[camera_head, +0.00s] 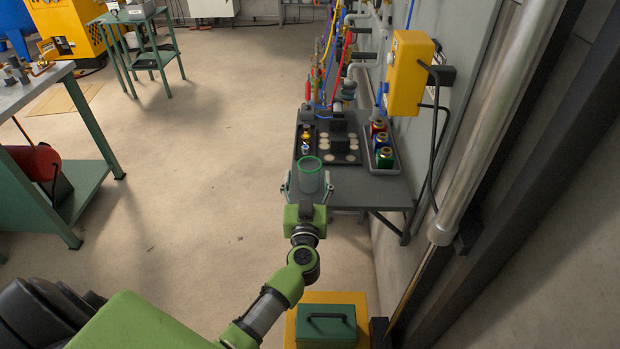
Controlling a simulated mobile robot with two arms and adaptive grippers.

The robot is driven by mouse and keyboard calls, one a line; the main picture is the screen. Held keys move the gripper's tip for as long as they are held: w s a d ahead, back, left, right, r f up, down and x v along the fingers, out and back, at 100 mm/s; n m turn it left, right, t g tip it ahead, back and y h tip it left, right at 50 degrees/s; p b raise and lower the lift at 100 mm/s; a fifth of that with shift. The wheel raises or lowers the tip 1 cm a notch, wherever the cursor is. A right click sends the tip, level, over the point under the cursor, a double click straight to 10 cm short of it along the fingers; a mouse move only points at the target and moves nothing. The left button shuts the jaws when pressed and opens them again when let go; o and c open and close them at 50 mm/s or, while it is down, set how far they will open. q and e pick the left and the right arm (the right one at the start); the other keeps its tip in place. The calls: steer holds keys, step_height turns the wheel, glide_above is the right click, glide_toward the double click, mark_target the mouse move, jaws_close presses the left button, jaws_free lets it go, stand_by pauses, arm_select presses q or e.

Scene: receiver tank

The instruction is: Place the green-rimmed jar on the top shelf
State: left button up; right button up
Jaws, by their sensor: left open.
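The green-rimmed jar (310,172) is clear and stands upright at the near left end of a dark grey wall-mounted shelf (370,190). My left gripper (308,187) is at the near side of the jar, with one finger on each side of it. The fingers are open; whether either one touches the jar is too small to tell. The gripper body partly hides the shelf's near edge. Which shelf counts as the top one is not clear from this view. My right gripper is not in view.
Behind the jar are a dark tray (342,150) with pale discs and a grey bin (383,160) with coloured items. A yellow box (409,74) with a cable hangs on the wall at right. A green case (326,326) lies below. Open floor lies left.

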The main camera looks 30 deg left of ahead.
mark_target(310, 158)
arm_select(q)
steer(key=shift+w+a, duration=0.2)
steer(key=shift+w, duration=0.5)
steer(key=x, duration=0.2)
steer(key=b+x, duration=0.1)
steer(key=x, duration=0.2)
steer(key=shift+w+f, duration=0.15)
steer(key=shift+f, duration=0.1)
steer(key=shift+r, duration=0.1)
steer(key=c, duration=1.4)
steer(key=shift+c, duration=0.2)
